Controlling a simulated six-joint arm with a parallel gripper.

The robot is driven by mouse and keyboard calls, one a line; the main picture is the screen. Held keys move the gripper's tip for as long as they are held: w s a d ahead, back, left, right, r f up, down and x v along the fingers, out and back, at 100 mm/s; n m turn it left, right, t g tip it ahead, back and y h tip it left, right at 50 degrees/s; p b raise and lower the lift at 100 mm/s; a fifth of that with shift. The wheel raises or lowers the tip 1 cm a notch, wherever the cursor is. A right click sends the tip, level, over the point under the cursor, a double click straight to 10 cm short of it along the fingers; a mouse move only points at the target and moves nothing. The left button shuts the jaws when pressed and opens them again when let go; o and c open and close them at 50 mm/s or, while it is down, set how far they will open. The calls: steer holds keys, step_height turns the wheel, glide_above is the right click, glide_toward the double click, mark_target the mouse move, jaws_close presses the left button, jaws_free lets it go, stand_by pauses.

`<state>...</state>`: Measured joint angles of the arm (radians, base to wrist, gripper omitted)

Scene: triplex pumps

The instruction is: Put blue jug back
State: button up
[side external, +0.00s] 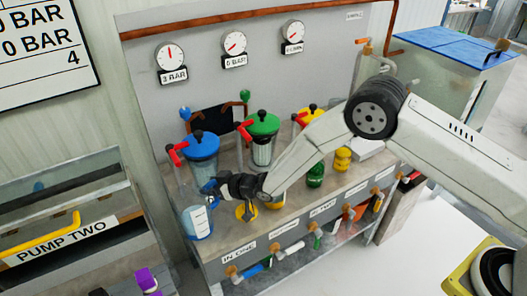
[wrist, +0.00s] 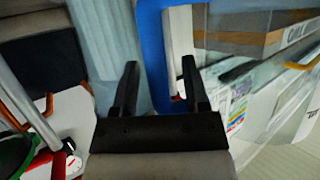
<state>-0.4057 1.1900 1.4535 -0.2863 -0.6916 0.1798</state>
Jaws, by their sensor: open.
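The blue jug (side external: 195,220), clear with a blue tint and a white label, is at the front left end of the pump bench. It looks upright; its base contact is hard to judge. My gripper (side external: 212,187) is beside its upper right side, at the blue handle. In the wrist view my gripper (wrist: 160,80) is open, with a blue strip (wrist: 152,45) of the jug between its fingers. The jug's clear body and label (wrist: 237,100) show to the right there. I cannot tell whether the fingers touch it.
A blue-lidded housing (side external: 202,147) with a red lever stands just behind the jug. Green-lidded (side external: 263,125) and yellow-lidded (side external: 310,115) housings stand further right. The bench front (side external: 300,228) carries several labelled taps. A PUMP TWO box (side external: 75,238) is at the left.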

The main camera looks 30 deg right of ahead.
steer(key=v, duration=1.1)
steer(key=shift+s, duration=0.3)
steer(key=shift+d+r, duration=0.1)
steer(key=shift+d, duration=0.05)
stand_by(0.4)
steer(key=s+d+r+m+g+h, duration=0.1)
steer(key=s+d+r+m+h, duration=0.15)
steer(key=d, duration=0.45)
steer(key=s+d+r+m+g+h, duration=0.1)
steer(key=s+d+r+g+h, duration=0.15)
steer(key=d, duration=0.45)
steer(key=s+d+r+m+g+h, duration=0.1)
steer(key=s+d, duration=0.3)
steer(key=s, duration=0.4)
steer(key=s+d+r+m+g+h, duration=0.1)
steer(key=s+d+r+m+g, duration=0.1)
steer(key=s, duration=0.7)
steer(key=d+r+g, duration=0.1)
steer(key=d+g, duration=0.1)
steer(key=shift+d+h, duration=0.3)
steer(key=shift+d, duration=0.05)
